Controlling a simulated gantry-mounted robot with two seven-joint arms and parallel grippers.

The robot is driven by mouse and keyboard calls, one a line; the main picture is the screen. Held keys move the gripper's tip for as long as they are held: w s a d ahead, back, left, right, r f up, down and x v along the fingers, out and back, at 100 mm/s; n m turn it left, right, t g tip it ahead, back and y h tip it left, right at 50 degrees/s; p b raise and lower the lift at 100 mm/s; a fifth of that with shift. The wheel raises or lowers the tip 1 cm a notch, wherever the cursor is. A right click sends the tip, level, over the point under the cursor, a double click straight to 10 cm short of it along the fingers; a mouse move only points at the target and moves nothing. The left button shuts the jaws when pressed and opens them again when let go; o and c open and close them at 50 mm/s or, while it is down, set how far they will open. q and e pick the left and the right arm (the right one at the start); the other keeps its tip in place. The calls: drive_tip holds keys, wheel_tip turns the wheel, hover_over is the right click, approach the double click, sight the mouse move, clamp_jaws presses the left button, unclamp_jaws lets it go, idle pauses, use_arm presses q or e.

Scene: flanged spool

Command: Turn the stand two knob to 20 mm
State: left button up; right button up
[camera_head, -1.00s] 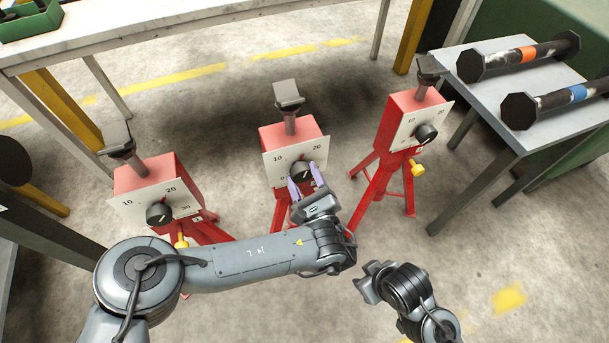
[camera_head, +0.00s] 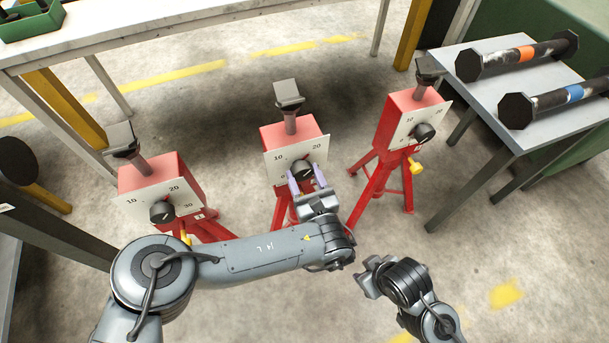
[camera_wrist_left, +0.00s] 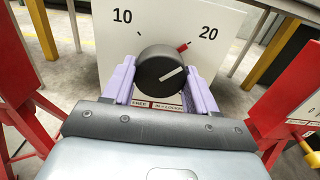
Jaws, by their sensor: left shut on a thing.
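The middle red stand (camera_head: 288,135) carries a white dial plate (camera_head: 279,170) with 10 and 20 on it and a black knob (camera_head: 303,170). In the left wrist view the knob (camera_wrist_left: 160,72) has a white pointer line aimed right and slightly up, below the red mark (camera_wrist_left: 184,47) beside the 20. My left gripper (camera_head: 307,184) is shut on this knob, with one lilac finger on each side. The fingers also show in the left wrist view (camera_wrist_left: 160,85). My right gripper (camera_head: 368,280) is apart from the stands, at lower right; its jaws are unclear.
Similar red stands with knobs are at the left (camera_head: 160,180) and right (camera_head: 408,110). A grey table (camera_head: 490,110) at the right bears two dark flanged spools (camera_head: 525,55). A white bench (camera_head: 180,25) spans the back. Clear floor lies at lower right.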

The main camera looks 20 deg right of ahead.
use_arm(q)
drive_tip(key=o, duration=1.1)
drive_tip(key=shift+c, duration=0.2)
